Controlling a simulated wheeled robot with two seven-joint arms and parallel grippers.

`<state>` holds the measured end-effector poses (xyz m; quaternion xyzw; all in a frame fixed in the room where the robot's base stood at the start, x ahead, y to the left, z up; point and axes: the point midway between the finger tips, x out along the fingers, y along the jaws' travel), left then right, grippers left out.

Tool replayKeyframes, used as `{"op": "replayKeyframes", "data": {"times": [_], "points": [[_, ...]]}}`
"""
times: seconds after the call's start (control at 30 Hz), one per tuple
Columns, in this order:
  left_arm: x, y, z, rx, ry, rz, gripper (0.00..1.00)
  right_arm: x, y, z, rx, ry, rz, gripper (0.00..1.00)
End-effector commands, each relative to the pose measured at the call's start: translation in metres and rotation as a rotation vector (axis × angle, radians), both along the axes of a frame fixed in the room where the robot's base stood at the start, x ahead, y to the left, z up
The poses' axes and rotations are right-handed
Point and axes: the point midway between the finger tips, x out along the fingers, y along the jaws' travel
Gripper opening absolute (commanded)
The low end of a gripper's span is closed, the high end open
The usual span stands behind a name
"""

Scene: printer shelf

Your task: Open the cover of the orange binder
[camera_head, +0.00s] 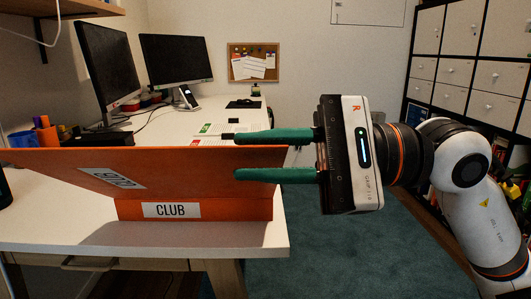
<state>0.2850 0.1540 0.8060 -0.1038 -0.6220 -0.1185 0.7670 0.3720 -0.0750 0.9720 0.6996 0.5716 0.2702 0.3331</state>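The orange binder (240,208) lies near the front edge of the white desk, its spine with the "CLUB" label facing me. Its orange cover (200,170) is raised from the spine, and a tilted white label shows on it. The inside of the binder is hidden behind the cover. My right gripper (236,156) comes in from the right with its two green fingers spread apart. The upper finger is just above the cover's top edge and the lower one overlaps the cover's right part. I cannot tell whether they touch it. My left gripper is not in view.
Two monitors (176,58) stand on the desk (60,225) at the back left. A pen holder (46,133) is at the left. Papers (205,141) lie behind the binder. Drawers (474,75) line the right wall. Teal floor (310,260) is clear right of the desk.

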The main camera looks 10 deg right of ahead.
Motion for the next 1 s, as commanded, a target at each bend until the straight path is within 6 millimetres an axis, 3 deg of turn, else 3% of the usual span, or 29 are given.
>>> {"op": "replayKeyframes", "data": {"times": [0.47,1.0], "points": [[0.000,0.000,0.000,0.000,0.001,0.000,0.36,-0.001,-0.004,0.001,0.003,-0.001,0.000,0.25],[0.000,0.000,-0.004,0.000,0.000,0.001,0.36,-0.020,-0.099,-0.001,0.002,0.003,-0.001,0.25]]}}
